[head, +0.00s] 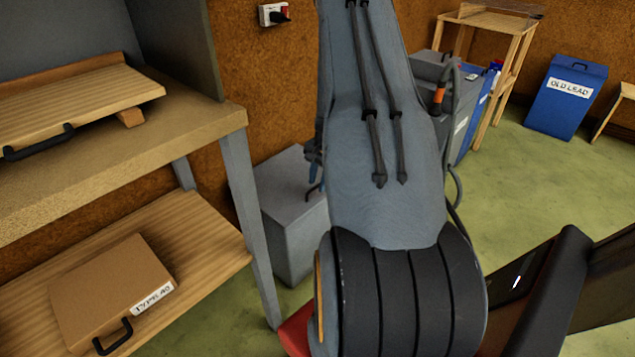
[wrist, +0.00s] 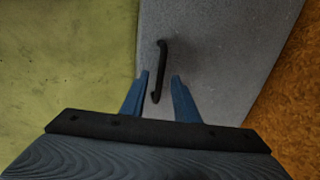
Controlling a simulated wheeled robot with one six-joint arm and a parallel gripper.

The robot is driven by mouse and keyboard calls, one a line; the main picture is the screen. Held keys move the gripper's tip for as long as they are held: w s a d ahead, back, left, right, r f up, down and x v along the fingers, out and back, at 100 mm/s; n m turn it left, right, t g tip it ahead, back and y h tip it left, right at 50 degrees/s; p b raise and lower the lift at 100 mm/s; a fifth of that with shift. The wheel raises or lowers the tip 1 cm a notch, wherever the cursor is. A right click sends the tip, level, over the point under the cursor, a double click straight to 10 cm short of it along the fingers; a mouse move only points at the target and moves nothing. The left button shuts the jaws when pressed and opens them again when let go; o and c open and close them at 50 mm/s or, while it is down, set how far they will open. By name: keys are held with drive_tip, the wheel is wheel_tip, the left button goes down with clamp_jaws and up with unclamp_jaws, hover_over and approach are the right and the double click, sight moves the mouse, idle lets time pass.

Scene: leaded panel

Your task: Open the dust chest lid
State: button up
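A grey chest (head: 288,235), which I take for the dust chest though no label on it shows, stands on the floor beside the bench leg. Its flat lid (wrist: 215,55) looks closed and carries a black bar handle (wrist: 163,58). The handle also shows partly in the head view (head: 314,190), beside my arm. My gripper (wrist: 160,75) is open, its two blue fingers over the lid, one on each side of the handle in the wrist view. I cannot tell how much height separates the fingertips from the handle. In the head view my arm hides the chest's right part.
A wooden bench (head: 200,130) with a lower shelf (head: 205,265) stands at left; a cardboard-coloured box (head: 105,290) lies on the shelf. A blue "OLD LEAD" bin (head: 565,105) and a wooden stand (head: 500,75) are at the back right. Green floor (head: 510,190) is open at right.

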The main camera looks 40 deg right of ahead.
drive_tip(key=shift+c, duration=0.3)
clamp_jaws()
